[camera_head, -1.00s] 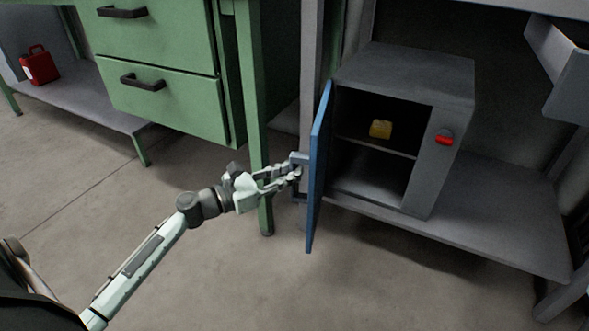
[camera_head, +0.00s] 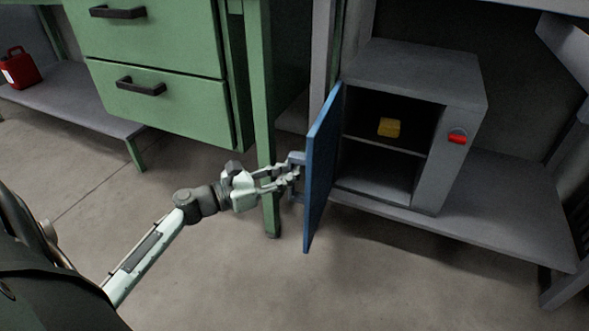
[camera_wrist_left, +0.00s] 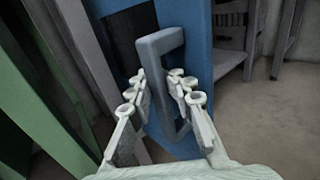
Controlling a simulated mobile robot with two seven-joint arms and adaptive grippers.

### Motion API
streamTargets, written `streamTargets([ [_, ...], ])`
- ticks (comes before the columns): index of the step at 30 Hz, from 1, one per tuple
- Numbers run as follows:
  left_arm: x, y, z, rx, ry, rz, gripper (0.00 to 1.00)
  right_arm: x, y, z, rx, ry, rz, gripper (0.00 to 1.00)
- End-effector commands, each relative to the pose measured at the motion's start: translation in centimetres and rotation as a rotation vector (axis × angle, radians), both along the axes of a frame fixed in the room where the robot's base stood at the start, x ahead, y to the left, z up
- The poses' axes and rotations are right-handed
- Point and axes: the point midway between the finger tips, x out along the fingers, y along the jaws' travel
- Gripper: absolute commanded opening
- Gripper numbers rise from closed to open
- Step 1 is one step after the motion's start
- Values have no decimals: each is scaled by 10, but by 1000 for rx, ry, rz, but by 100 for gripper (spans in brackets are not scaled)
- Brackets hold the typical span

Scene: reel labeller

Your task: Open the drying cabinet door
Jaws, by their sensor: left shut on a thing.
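The grey drying cabinet (camera_head: 415,72) stands on a low grey shelf, its blue door (camera_head: 322,165) swung wide open to the left. Its inside shows, with a yellow block (camera_head: 389,127) on the inner shelf. My left gripper (camera_head: 292,174) is at the outer face of the door, shut on the grey door handle (camera_head: 297,158). In the left wrist view the handle (camera_wrist_left: 163,47) runs between the fingers (camera_wrist_left: 160,90), with the blue door (camera_wrist_left: 197,20) behind it. My right gripper is not in view.
A green drawer unit (camera_head: 165,60) and its green leg (camera_head: 263,130) stand close left of the door and my left gripper. A red can (camera_head: 20,70) sits on a low shelf at far left. The red knob (camera_head: 457,137) is on the cabinet front. Floor in front is clear.

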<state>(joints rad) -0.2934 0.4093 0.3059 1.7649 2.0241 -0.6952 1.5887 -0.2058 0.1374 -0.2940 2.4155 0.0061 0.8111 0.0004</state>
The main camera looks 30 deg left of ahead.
Motion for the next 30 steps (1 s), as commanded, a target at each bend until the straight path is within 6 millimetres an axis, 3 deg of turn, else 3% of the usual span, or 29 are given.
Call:
streamTargets([
  [14,0,1,3,-1,-5,3,0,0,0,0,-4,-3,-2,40],
  [15,0,1,3,-1,-5,3,23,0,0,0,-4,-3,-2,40],
  [19,0,1,2,0,-4,1,39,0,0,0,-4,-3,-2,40],
  [30,-5,2,0,-1,0,-1,40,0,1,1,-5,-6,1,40],
])
